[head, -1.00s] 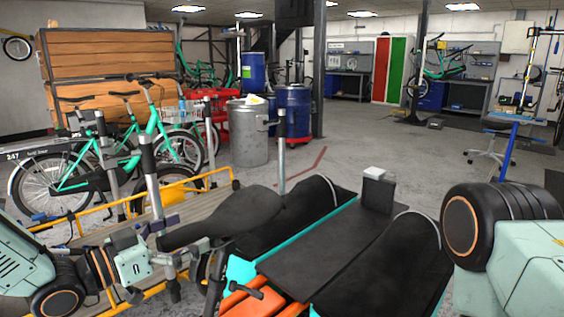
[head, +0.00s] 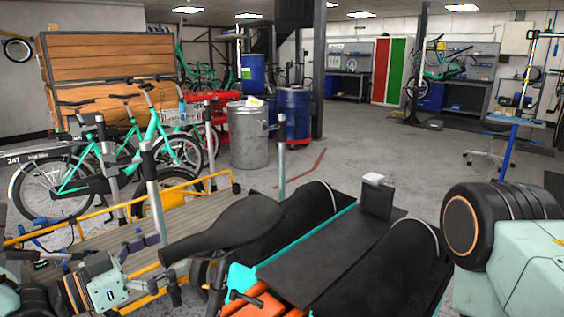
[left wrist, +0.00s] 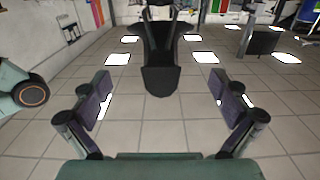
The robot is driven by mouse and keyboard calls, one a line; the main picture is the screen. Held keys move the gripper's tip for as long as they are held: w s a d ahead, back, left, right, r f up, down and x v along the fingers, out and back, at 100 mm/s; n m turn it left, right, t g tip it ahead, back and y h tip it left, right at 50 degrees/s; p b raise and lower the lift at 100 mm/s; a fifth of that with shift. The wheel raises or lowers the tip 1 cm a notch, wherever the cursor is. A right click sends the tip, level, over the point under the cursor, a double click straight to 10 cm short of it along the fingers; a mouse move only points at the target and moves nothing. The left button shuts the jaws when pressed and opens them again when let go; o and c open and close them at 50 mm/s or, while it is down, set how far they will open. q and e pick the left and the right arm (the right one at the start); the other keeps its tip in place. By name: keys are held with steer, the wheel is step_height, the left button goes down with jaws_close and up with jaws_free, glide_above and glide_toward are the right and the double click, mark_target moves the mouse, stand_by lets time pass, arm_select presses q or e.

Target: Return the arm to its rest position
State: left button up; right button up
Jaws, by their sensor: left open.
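My left gripper (head: 158,262) is low at the lower left of the head view, beside the black bike saddle (head: 228,228). A long black saddle-like shape (left wrist: 160,62) lies beyond the fingertips there. Part of my right arm, a dark joint and pale green link, shows at the right edge of the head view. Its gripper is out of sight.
A cargo bike with a black cover (head: 320,250) fills the foreground. A yellow-railed wooden deck (head: 150,215) lies left. Green bikes (head: 60,175), a grey drum (head: 248,135) and a blue barrel (head: 293,113) stand behind. Concrete floor (head: 400,160) is clear beyond.

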arm_select(q)
steer(key=shift+p+v, duration=0.65)
steer(key=shift+v, duration=0.55)
steer(key=s+d+f+n+g+y+p, duration=0.25)
steer(key=s+f+y, duration=0.2)
steer(key=f, duration=0.35)
steer(key=s+d+f+n+g+y+p, duration=0.1)
steer(key=s+f+n+g+y, duration=0.3)
steer(key=f, duration=0.5)
steer(key=s+a+f+n+g+y+p, duration=0.1)
steer(key=s+f+g+y, duration=0.1)
steer(key=s, duration=0.9)
steer(key=s+a+f+n+g+y+p, duration=0.1)
steer(key=s+f+g, duration=0.3)
steer(key=s, duration=0.6)
steer(key=shift+s+a+f+n+y+p, duration=0.35)
steer(key=shift+a+f+n+y, duration=0.1)
steer(key=shift+a, duration=0.15)
steer(key=shift+w+r, duration=0.1)
